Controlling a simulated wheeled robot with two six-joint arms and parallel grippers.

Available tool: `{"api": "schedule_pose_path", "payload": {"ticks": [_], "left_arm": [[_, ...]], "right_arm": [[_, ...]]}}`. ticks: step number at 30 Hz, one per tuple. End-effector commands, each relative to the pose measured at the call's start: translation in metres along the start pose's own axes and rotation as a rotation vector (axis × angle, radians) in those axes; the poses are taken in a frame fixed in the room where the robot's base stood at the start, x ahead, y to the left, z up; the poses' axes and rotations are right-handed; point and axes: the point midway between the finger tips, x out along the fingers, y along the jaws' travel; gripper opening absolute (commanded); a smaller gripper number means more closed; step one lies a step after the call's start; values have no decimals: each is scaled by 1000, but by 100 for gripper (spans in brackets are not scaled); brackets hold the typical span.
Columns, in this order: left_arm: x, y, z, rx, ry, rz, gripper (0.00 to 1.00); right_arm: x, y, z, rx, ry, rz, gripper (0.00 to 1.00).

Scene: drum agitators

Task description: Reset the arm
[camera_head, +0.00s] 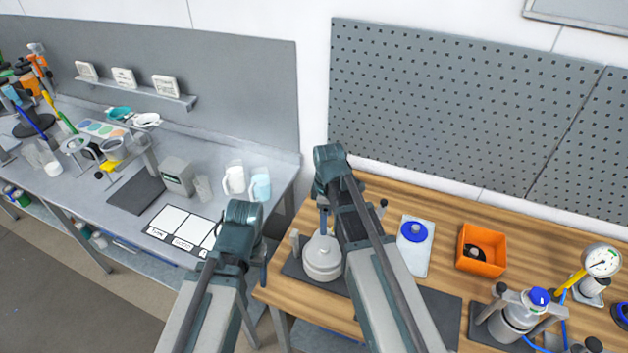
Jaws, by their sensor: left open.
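My left arm rises from the bottom left of centre, and its bent joint stands in front of the grey bench. My left gripper (262,271) is small and mostly hidden behind that arm, beside the left end of the wooden table; it is open, and I see nothing in it. My right arm rises from the bottom centre and crosses in front of the wooden table (384,190).
An orange bin (481,250), a white board with a blue disc (416,232), a clamped pot (518,314) and a pressure gauge (601,261) stand on the table's right side. The grey bench (215,159) holds jugs (234,177), a grey box (178,176) and labelled cards.

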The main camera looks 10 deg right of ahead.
Motion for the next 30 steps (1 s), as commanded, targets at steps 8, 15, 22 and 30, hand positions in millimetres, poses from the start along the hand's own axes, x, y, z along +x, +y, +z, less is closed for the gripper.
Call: {"api": "schedule_pose_path", "payload": {"ticks": [8,15,22,30], "left_arm": [[22,2,-1,1,0,0,71],[97,9,-6,5,1,-1,71],[148,14,-9,8,2,-2,71],[163,15,-10,10,3,-3,71]], "right_arm": [[22,-18,-6,57,-9,-1,77],[98,-94,-26,371,-52,13,77],[148,-152,-33,656,-83,46,77],[163,-174,-34,793,-94,67,77]]}}
